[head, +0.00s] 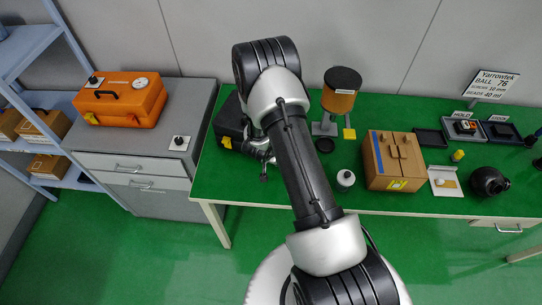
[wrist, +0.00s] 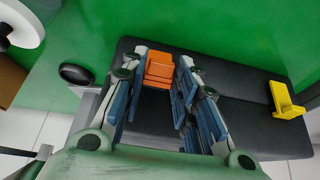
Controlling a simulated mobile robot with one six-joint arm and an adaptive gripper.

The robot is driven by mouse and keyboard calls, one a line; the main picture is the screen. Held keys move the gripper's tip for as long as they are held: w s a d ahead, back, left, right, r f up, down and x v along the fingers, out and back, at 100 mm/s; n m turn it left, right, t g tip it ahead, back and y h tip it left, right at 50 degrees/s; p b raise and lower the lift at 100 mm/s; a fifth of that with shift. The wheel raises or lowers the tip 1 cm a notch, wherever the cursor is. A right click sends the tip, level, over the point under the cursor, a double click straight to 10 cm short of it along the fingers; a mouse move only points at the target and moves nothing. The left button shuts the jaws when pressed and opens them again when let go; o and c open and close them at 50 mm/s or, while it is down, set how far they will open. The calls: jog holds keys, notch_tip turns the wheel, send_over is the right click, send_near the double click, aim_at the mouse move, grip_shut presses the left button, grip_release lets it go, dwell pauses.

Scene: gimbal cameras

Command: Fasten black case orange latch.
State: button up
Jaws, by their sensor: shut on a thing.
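The black case (wrist: 235,100) lies on the green bench, and in the head view (head: 228,120) it is at the bench's left end, partly behind my arm. Its orange latch (wrist: 160,66) shows in the wrist view between the tips of my gripper (wrist: 158,78). My gripper is shut on the orange latch, with one finger on each side of it. A yellow latch (wrist: 285,100) sits on the same case at the right of the wrist view. In the head view the orange latch is hidden behind my arm and gripper.
An orange case (head: 122,98) stands on the grey cabinet (head: 195,95) at left. A black-topped orange device (head: 342,90), a white round jar (head: 346,179), a brown box (head: 394,160) and a black round item (head: 489,181) stand on the green bench (head: 285,190) to the right.

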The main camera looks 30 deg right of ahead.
dwell(0.4)
jog(key=o, duration=0.9)
jog(key=shift+o, duration=0.2)
jog(key=shift+r, duration=0.1)
jog(key=v, duration=1.1)
jog(key=shift+r, duration=0.4)
jog(key=shift+s+a, duration=0.1)
